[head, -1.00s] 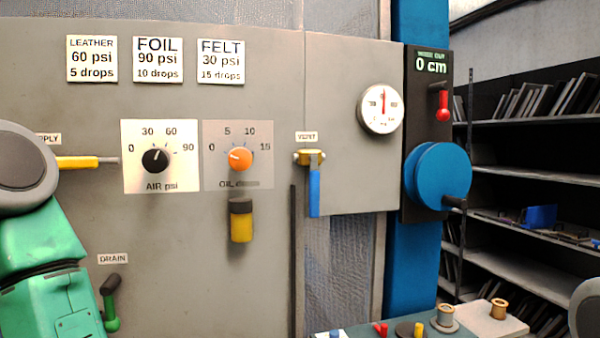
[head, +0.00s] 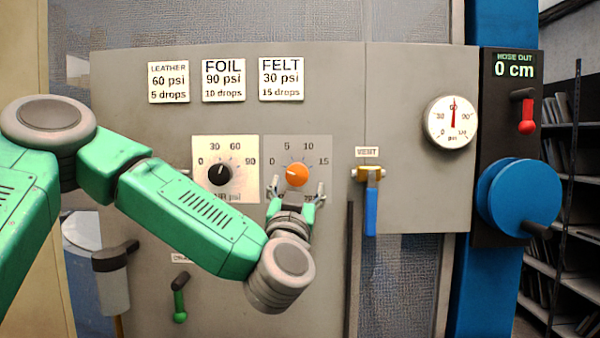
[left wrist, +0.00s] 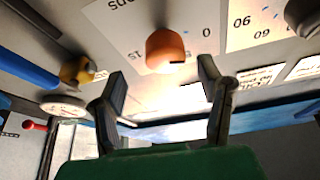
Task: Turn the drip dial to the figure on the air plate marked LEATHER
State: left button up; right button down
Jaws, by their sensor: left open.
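The orange drip dial (head: 297,174) sits on the grey oil plate (head: 322,152), marked 0, 5, 10 and 15. The plate marked LEATHER (head: 169,82) at upper left reads 60 psi and 5 drops. My left gripper (head: 296,191) is open and empty just below and in front of the dial, with one finger to each side. In the left wrist view the dial (left wrist: 167,46) shows beyond the open fingertips (left wrist: 161,76), apart from them. My right gripper is out of view.
The black air dial (head: 219,174) is close left of the drip dial. The vent valve with its blue handle (head: 370,210) hangs to the right. A round gauge (head: 450,122) and blue reel (head: 518,197) are farther right. The drain lever (head: 180,297) is below my forearm.

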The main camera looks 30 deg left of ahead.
aim_at(298, 179)
pick_arm(q)
jog(key=x, duration=0.3)
jog(key=shift+d+r, duration=0.15)
jog(key=shift+d, duration=0.1)
jog(key=shift+w+a+r+p, duration=0.1)
jog(key=shift+w+a+p, duration=0.1)
jog(key=shift+w+a, duration=0.3)
jog(key=shift+w+a+r+p, duration=0.1)
jog(key=shift+w+a+p, duration=0.15)
jog(key=shift+a, duration=0.45)
jog(key=shift+w+a+f, duration=0.1)
jog(key=shift+a+f, duration=0.05)
jog(key=shift+a, duration=0.3)
jog(key=shift+d, duration=0.75)
jog(key=c, duration=1.1)
